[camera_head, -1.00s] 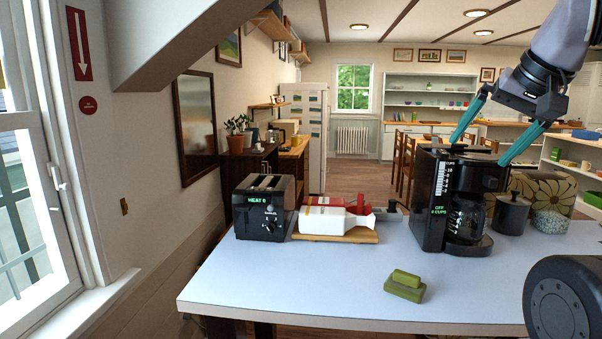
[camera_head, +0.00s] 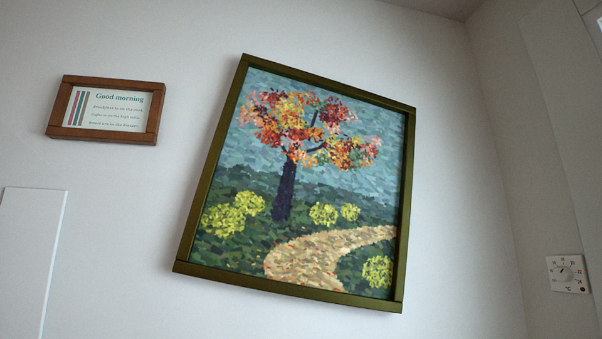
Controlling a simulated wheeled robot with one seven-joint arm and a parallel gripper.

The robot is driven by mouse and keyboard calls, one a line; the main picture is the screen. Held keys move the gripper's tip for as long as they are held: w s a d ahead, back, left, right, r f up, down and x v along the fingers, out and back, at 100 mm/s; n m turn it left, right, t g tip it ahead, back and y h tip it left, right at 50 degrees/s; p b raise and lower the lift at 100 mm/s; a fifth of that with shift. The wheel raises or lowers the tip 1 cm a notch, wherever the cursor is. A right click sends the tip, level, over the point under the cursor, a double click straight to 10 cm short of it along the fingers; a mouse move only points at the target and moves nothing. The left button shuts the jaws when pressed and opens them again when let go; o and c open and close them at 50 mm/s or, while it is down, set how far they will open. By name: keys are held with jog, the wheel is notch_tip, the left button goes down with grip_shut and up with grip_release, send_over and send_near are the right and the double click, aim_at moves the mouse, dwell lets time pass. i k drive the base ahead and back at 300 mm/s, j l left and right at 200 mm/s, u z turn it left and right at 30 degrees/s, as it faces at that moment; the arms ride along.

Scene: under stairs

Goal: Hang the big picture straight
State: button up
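The big picture (camera_head: 300,200) hangs on a pale wall in the middle of the head view. It shows an autumn tree with a winding path, in an olive-green frame (camera_head: 290,286). Its top and bottom edges slope down to the right, more steeply than those of the small sign on its left. It looks turned clockwise, with its right side lower. The view looks up at it at a slant, so the exact angle is hard to tell. Nothing touches it in view. Its hanging point is hidden. My gripper is not in view.
A small wood-framed "Good morning" sign (camera_head: 108,109) hangs to the left. A white panel (camera_head: 30,255) stands at the lower left. A wall dial (camera_head: 566,273) is at the lower right, past the room's corner. The wall around the big picture is bare.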

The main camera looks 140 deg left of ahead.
aim_at(304, 188)
jog(key=u, duration=4.4)
jog(key=k+j, duration=0.1)
jog(key=j, duration=0.35)
jog(key=k+j+u, duration=0.1)
jog(key=j, duration=0.35)
